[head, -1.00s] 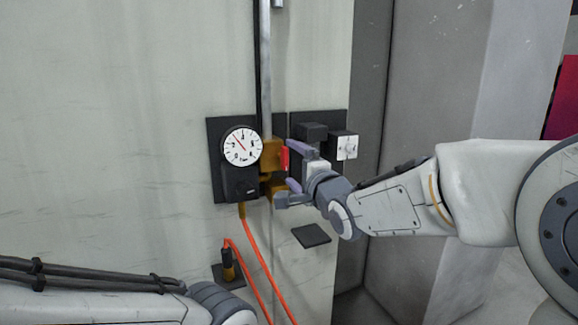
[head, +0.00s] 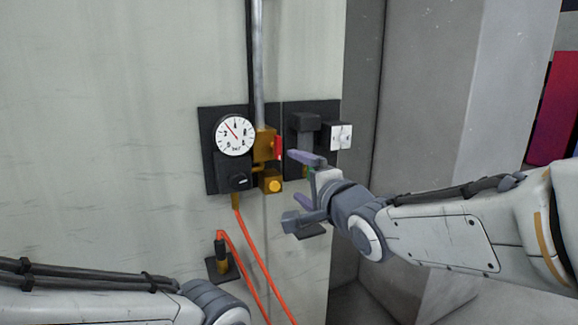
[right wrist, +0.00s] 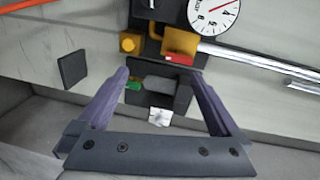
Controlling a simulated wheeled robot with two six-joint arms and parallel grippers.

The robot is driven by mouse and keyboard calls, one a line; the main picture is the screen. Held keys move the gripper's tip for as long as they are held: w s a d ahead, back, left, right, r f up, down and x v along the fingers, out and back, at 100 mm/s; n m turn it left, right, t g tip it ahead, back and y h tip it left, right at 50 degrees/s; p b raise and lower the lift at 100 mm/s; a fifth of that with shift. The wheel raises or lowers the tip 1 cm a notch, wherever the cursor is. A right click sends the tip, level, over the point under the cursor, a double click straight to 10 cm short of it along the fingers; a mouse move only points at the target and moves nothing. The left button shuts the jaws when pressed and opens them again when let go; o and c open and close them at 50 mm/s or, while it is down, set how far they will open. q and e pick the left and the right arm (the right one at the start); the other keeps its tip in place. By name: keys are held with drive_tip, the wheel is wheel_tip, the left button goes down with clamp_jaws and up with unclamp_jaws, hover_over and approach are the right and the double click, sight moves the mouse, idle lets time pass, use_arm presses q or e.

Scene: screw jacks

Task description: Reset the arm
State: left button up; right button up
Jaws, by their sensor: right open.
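My right gripper (head: 297,182) is open and empty in the head view. It is in front of the wall panel, to the right of a brass valve block (head: 265,146) with a red tab (head: 278,147). A gap shows between the fingers and the block. In the right wrist view the open fingers (right wrist: 158,76) frame a dark bracket, with the brass block (right wrist: 180,42) beyond them. Part of my left arm crosses the lower left of the head view; its gripper is out of frame.
A round gauge (head: 235,135), a yellow knob (head: 272,182) and a white switch box (head: 340,136) are on the wall. An orange hose (head: 256,256) hangs below the gauge. A metal pipe (head: 259,65) rises above the block. The wall left of the gauge is bare.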

drive_tip(key=s+a+f+n+g+h, duration=0.2)
drive_tip(key=s+f+n+g, duration=0.7)
drive_tip(key=s+f, duration=0.6)
drive_tip(key=s+d+f+n+g+h, duration=0.1)
drive_tip(key=s+f+n+g, duration=0.2)
drive_tip(key=s, duration=0.4)
drive_tip(key=s+d+f+n+g+h, duration=0.2)
drive_tip(key=s+f+n+g, duration=0.1)
drive_tip(key=s+f+n, duration=0.3)
drive_tip(key=shift+s+n+g, duration=0.3)
drive_tip(key=shift+s+n, duration=0.7)
drive_tip(key=shift+s, duration=0.15)
